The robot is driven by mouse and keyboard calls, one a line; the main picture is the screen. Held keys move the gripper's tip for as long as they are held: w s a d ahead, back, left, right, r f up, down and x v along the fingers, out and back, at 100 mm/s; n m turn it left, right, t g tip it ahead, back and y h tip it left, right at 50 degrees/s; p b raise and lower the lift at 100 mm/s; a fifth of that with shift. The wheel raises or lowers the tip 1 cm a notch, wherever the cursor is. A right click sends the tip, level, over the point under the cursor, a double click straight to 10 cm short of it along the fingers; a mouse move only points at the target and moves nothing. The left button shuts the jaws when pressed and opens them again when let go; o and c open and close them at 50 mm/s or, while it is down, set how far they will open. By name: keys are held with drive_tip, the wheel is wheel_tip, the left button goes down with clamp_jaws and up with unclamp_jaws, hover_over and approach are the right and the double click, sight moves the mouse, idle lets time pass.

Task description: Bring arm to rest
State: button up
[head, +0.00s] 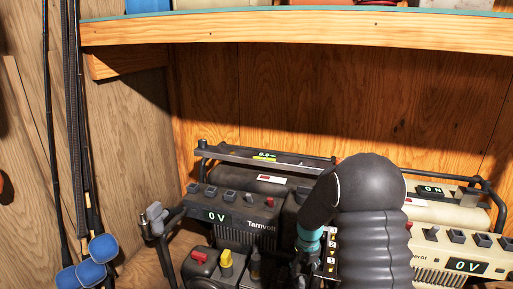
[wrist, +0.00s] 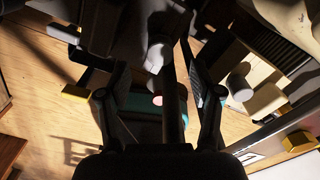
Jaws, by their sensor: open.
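My arm (head: 370,210), dark and ribbed, rises at the lower middle right of the head view in front of the power units. I cannot make out my gripper's fingertips there. In the wrist view my gripper (wrist: 160,75) shows two dark fingers standing apart. A dark rod-like part with a pale end runs up between them in the picture. I cannot tell whether it touches either finger. Nothing is seen clamped in the fingers.
A dark unit marked Tarnvolt (head: 262,226) reads 0 V. A cream unit (head: 450,245), partly behind my arm, also reads 0 V. A wooden shelf (head: 300,32) crosses above. Dark rods with blue ends (head: 102,247) stand at left. The back wall's middle is clear.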

drive_tip(key=shift+r, duration=0.45)
drive_tip(key=s+r+n+t, duration=0.1)
drive_tip(key=s+r+n, duration=0.6)
drive_tip(key=r, duration=0.4)
drive_tip(key=s+r+n+t, duration=0.2)
drive_tip(key=s+r+n, duration=0.4)
drive_tip(key=r+n, duration=0.45)
drive_tip(key=s+r+n+t, duration=0.1)
drive_tip(key=s+r+n, duration=0.2)
drive_tip(key=s+n, duration=0.5)
drive_tip(key=s+r+n+t, duration=0.1)
drive_tip(key=s+r+n, duration=0.3)
drive_tip(key=s+n, duration=0.4)
drive_tip(key=shift+s+r+t+p, duration=0.15)
drive_tip(key=shift+s+t+p, duration=0.2)
drive_tip(key=shift+s, duration=0.45)
